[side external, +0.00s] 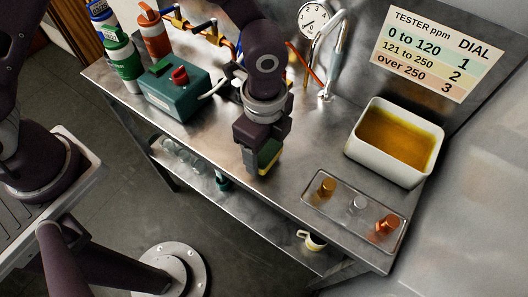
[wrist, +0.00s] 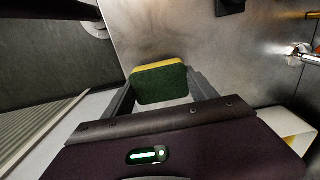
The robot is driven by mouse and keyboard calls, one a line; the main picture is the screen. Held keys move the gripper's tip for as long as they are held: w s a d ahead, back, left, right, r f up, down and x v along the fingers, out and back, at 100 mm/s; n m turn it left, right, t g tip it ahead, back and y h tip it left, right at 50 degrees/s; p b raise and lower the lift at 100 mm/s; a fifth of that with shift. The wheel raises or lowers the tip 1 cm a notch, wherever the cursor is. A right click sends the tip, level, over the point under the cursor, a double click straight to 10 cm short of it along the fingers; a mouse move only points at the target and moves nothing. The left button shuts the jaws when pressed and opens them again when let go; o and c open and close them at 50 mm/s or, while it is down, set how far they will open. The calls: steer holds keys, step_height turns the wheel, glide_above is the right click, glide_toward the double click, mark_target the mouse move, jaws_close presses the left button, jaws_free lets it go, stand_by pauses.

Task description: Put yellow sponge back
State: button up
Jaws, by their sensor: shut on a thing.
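The yellow sponge (side external: 268,157) has a dark green scouring side. My gripper (side external: 258,165) is shut on it near the front edge of the steel bench (side external: 297,168). In the wrist view the sponge (wrist: 158,83) sits between the two fingers of my gripper (wrist: 160,95), green face toward the camera and yellow along the far edge. I cannot tell whether the sponge touches the bench top.
A white basin (side external: 372,160) of amber liquid stands at the right. A teal box (side external: 172,92) with a red knob and several bottles stand at left. A lower shelf (side external: 262,238) holds a mug (side external: 311,240).

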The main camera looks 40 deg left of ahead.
steer(key=shift+f, duration=1.05)
steer(key=o, duration=1.3)
steer(key=shift+f, duration=0.1)
